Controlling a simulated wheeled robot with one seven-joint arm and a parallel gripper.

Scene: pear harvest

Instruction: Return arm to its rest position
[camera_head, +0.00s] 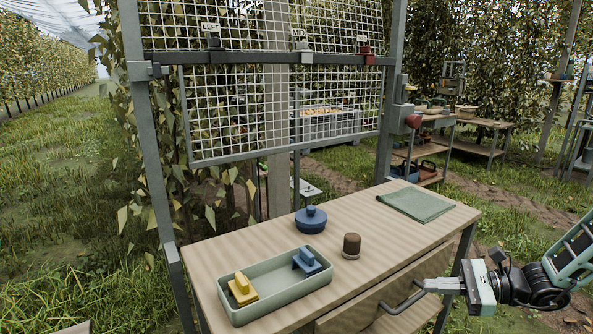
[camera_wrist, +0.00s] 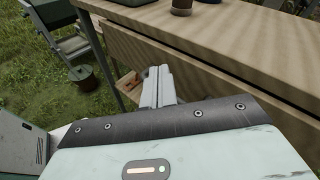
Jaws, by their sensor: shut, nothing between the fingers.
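My gripper (camera_head: 428,286) is at the lower right of the head view, at the front side of the wooden workbench (camera_head: 425,232). In the wrist view its two pale fingers (camera_wrist: 158,86) lie side by side, shut with nothing between them. A grey bar handle (camera_head: 398,303) on the bench's drawer front (camera_head: 365,307) shows just left of the fingertips in the head view. I cannot tell whether the fingertips touch it. My arm reaches in from the right edge.
On the bench are a green tray (camera_head: 278,310) with a yellow and a blue piece, a blue lidded pot (camera_head: 311,220), a brown jar (camera_head: 351,246) and a folded green cloth (camera_head: 416,204). A wire grid (camera_head: 280,110) stands behind. Grass lies right of the bench.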

